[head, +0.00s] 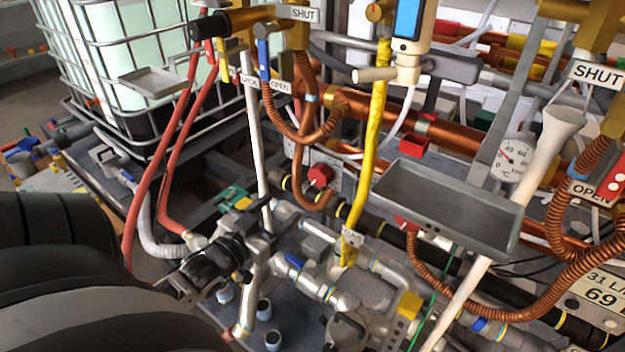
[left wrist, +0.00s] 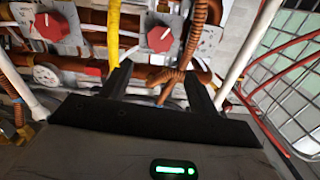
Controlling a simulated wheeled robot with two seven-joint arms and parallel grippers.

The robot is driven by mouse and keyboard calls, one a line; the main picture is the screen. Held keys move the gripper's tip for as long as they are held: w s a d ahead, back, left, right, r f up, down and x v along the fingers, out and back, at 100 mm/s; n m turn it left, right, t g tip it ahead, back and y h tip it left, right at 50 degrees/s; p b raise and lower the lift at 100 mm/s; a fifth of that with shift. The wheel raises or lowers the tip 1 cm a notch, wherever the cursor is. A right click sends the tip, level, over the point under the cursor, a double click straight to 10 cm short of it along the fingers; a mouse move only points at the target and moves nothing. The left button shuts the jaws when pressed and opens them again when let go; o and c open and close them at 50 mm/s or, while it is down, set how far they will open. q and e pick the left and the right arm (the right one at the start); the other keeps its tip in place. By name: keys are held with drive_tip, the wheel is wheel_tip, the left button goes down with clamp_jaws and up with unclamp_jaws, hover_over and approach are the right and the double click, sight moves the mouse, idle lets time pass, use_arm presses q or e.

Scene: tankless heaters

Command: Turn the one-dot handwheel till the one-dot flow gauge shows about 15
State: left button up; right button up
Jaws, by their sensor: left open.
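A red knob (head: 320,175) on a pale plate stands behind a copper hose, mid picture in the head view. In the left wrist view one red knob (left wrist: 160,38) is beyond my fingertips and another red knob (left wrist: 48,22) is at the upper left. I see no dots on them, so I cannot tell which is the one-dot handwheel. I cannot pick out the one-dot flow gauge. My left gripper (left wrist: 157,70) is open, with a ribbed copper hose (left wrist: 195,30) beyond its fingers; contact is unclear. In the head view, my dark left arm fills the lower left. My right gripper is out of view.
A yellow hose (head: 372,130) and a white pole (head: 256,145) run down near the red knob. A grey tray (head: 445,205) is to the right, below a °C dial (head: 515,158). A caged tank (head: 130,40) stands at the upper left. Pipes crowd the space.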

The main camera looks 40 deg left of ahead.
sight(317, 177)
use_arm(q)
drive_tip(key=w, duration=0.3)
drive_tip(key=w+b, duration=0.1)
drive_tip(key=w, duration=0.3)
drive_tip(key=w+a, duration=0.1)
drive_tip(key=w, duration=0.3)
drive_tip(key=shift+w+a+b, duration=0.1)
drive_tip(key=shift+w+b, duration=0.1)
drive_tip(key=shift+b, duration=0.1)
drive_tip(key=shift+w, duration=0.5)
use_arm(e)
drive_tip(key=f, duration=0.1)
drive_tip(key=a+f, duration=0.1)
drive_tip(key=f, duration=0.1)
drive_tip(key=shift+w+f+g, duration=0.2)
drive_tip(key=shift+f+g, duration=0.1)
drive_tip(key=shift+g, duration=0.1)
